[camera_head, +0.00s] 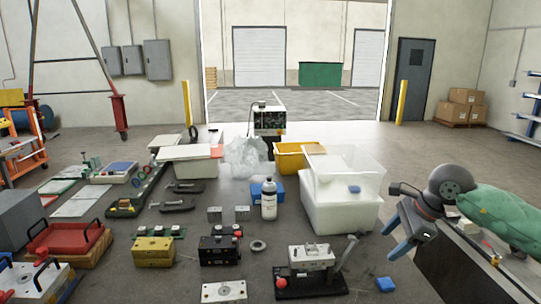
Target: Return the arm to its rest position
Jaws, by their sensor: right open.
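My right gripper (393,240) hangs at the right side of the table, to the right of the white bins. Its two blue-grey fingers are apart with nothing visible between them. The arm in its green cover comes in from the right edge. My left gripper and arm are not in view. Several mould bases stand on the table, among them a yellow block (153,252), a black block (220,250) and a silver block on a black base (311,257).
White plastic bins (340,211) are stacked left of the gripper. A white bottle (269,200), a yellow bin (291,157) and a red tray (66,238) also stand on the table. A dark cabinet (455,268) is below the right arm. The front right of the table is mostly clear.

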